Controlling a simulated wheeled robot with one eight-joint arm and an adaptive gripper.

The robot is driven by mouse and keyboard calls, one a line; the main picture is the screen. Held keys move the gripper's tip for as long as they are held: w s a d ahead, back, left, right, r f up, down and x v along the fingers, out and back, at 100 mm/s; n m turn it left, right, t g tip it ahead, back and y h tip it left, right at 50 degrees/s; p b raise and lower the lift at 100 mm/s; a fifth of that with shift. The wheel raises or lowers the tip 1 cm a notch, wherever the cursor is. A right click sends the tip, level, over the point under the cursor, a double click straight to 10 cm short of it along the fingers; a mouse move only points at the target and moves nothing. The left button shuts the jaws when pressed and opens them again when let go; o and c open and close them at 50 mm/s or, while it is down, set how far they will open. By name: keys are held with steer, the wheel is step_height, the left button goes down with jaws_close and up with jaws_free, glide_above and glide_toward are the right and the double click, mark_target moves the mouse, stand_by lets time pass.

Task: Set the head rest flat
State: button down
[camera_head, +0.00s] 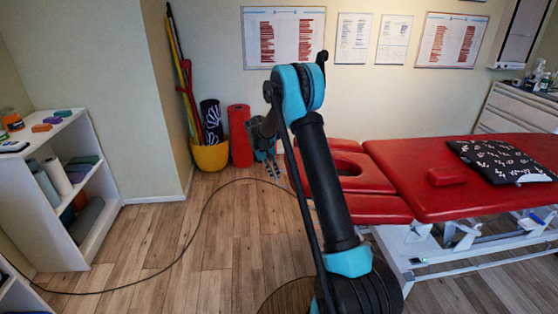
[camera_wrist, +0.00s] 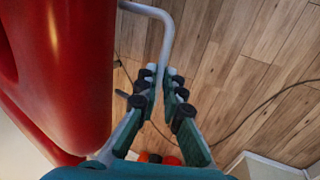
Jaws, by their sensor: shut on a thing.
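The red head rest (camera_head: 372,178), with a dark face hole, is at the left end of the red treatment table (camera_head: 430,180). It looks close to level with the table top, but my arm covers part of it and I cannot tell its exact tilt. My gripper (camera_head: 274,174) is beside the left end of the head rest. In the wrist view, red padding (camera_wrist: 75,60) fills the left side. There my gripper (camera_wrist: 160,78) is shut on a bent grey metal bar (camera_wrist: 167,35) next to the padding.
A dark cable (camera_head: 190,240) runs over the wooden floor. A white shelf (camera_head: 70,190) stands at the left. A yellow bucket (camera_head: 211,155) and a red roll (camera_head: 240,135) stand by the back wall. A patterned dark cushion (camera_head: 500,160) lies on the table. The floor left of my arm is mostly clear.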

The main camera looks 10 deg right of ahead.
steer(key=f, duration=0.3)
steer(key=shift+w+a, duration=0.1)
steer(key=shift+a, duration=0.2)
steer(key=c, duration=2.2)
jaws_free()
steer(key=shift+f, duration=0.15)
steer(key=o, duration=0.3)
steer(key=shift+o, duration=1.3)
steer(key=shift+r, duration=0.2)
steer(key=v, duration=1.2)
